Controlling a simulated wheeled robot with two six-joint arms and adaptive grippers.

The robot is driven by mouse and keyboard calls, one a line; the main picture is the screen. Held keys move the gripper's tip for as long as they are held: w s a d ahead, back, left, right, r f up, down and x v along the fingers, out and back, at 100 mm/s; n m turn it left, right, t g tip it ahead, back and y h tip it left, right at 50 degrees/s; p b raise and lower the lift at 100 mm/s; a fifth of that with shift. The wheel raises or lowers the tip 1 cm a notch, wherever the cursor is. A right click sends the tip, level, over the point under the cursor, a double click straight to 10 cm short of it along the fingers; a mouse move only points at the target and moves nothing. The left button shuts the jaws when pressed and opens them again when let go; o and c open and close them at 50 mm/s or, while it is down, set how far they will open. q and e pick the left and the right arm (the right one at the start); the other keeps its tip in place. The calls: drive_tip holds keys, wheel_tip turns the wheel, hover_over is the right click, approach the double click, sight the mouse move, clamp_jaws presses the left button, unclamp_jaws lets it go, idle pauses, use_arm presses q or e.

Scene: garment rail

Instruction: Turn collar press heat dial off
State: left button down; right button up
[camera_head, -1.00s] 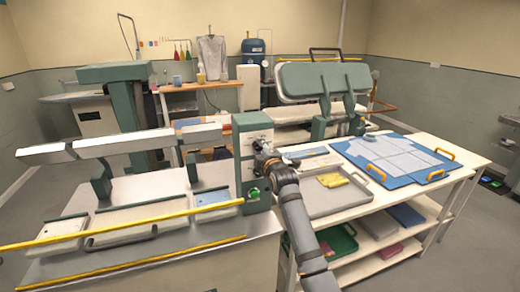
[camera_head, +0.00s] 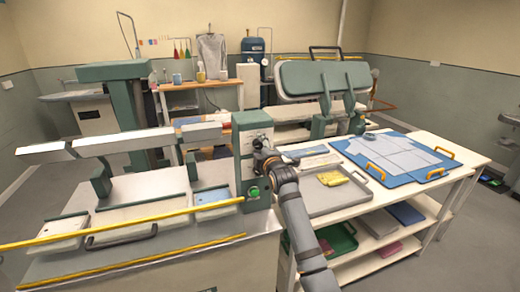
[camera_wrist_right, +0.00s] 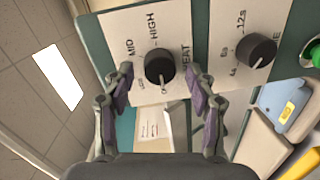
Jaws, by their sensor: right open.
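The collar press (camera_head: 130,190) stands at the left, with a green control box (camera_head: 240,130) at its right end. In the right wrist view the black heat dial (camera_wrist_right: 160,65) sits on a white plate marked HEAT, MID and HIGH. My right gripper (camera_wrist_right: 161,82) is open, one finger to each side of the dial, with gaps visible on both sides. In the head view the right gripper (camera_head: 262,158) is at the control box face, and its fingers are partly hidden. My left gripper is not in view.
A second black dial (camera_wrist_right: 257,50), marked in seconds, sits right of the heat dial. A green button (camera_wrist_right: 314,54) is farther right. A grey tray (camera_head: 325,203) with yellow cloth and a blue board (camera_head: 385,178) rest on the white table right of the arm.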

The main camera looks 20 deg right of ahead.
drive_tip(key=s, duration=1.2)
drive_tip(key=shift+r, duration=0.4)
wheel_tip(320, 180, down, 33)
drive_tip(key=s+d+m+g, duration=0.1)
drive_tip(key=s+m+g, duration=0.2)
drive_tip(key=m+g, duration=0.25)
drive_tip(key=s+d+f+m+g, duration=0.1)
drive_tip(key=s+f, duration=0.3)
drive_tip(key=f, duration=0.3)
drive_tip(key=s+f+m+g, duration=0.1)
drive_tip(key=s+f+g, duration=0.15)
drive_tip(key=f, duration=0.45)
drive_tip(key=s+d+f+m+g, duration=0.2)
drive_tip(key=s+f+m+g, duration=0.15)
drive_tip(key=s+f, duration=1.25)
drive_tip(key=s+d+f+m+g, duration=0.1)
drive_tip(key=s+f, duration=0.3)
drive_tip(key=s, duration=1)
drive_tip(key=s+d+f+m+g, duration=0.1)
drive_tip(key=s+f, duration=0.4)
drive_tip(key=s, duration=0.9)
drive_tip(key=m+g, duration=0.1)
drive_tip(key=m, duration=0.1)
drive_tip(key=shift+s+m+h, duration=0.15)
drive_tip(key=shift+m+h, duration=0.15)
drive_tip(key=shift+h, duration=0.1)
